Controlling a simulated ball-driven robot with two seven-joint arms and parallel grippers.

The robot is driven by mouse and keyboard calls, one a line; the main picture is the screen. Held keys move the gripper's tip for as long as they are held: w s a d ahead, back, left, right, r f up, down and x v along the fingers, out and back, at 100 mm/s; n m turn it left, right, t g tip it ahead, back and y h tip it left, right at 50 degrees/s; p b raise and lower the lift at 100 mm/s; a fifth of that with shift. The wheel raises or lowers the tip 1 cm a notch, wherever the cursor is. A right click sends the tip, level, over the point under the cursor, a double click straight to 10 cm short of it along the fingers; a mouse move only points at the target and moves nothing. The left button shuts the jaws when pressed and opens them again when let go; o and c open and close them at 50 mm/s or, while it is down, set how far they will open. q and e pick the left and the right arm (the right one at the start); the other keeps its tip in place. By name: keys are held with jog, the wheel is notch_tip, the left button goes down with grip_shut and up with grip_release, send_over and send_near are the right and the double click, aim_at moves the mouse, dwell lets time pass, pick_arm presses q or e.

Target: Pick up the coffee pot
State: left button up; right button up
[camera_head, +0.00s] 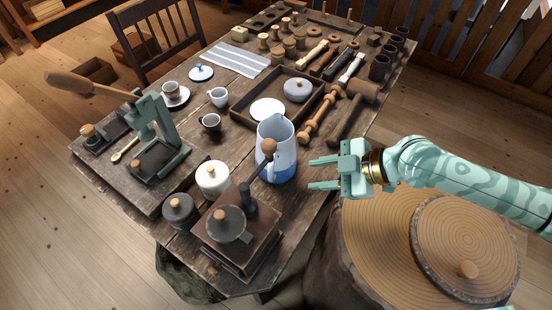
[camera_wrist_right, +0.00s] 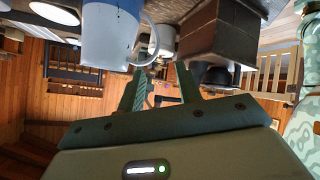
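The coffee pot (camera_head: 278,136) is a tall, open-topped, white and blue pot standing upright near the table's right edge. Its handle is on the near side, partly behind the grinder's crank knob. In the right wrist view the pot (camera_wrist_right: 105,38) and its handle (camera_wrist_right: 151,42) are at the top, cut off by the frame. My right gripper (camera_head: 311,173) is open and empty, just right of the pot, fingers pointing at it without touching. Both fingers also show in the right wrist view (camera_wrist_right: 160,76), with a gap between them. My left gripper is not in view.
A coffee grinder (camera_head: 257,237) with a wooden-knobbed crank stands close in front of the pot. A white lidded jar (camera_head: 213,177) is to its left. A wooden tray (camera_head: 245,108) with a grey lidded dish and wooden tools lie behind. A stump (camera_head: 375,240) stands at the right.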

aim_at(269, 179)
jog(key=b+x, duration=0.1)
jog(key=x, duration=0.4)
jog(key=b+x, duration=0.1)
jog(key=x, duration=0.4)
jog(key=b+x, duration=0.1)
jog(key=x, duration=0.4)
jog(key=shift+w+d+f, duration=0.15)
jog(key=shift+w+f, duration=0.15)
jog(key=shift+f, duration=0.05)
jog(key=shift+w+a+f, duration=0.15)
jog(key=shift+a+f, duration=0.05)
jog(key=shift+a, duration=0.1)
jog(key=shift+c, duration=0.3)
grip_shut()
jog(key=shift+r, duration=0.1)
jog(key=shift+w+r, duration=0.1)
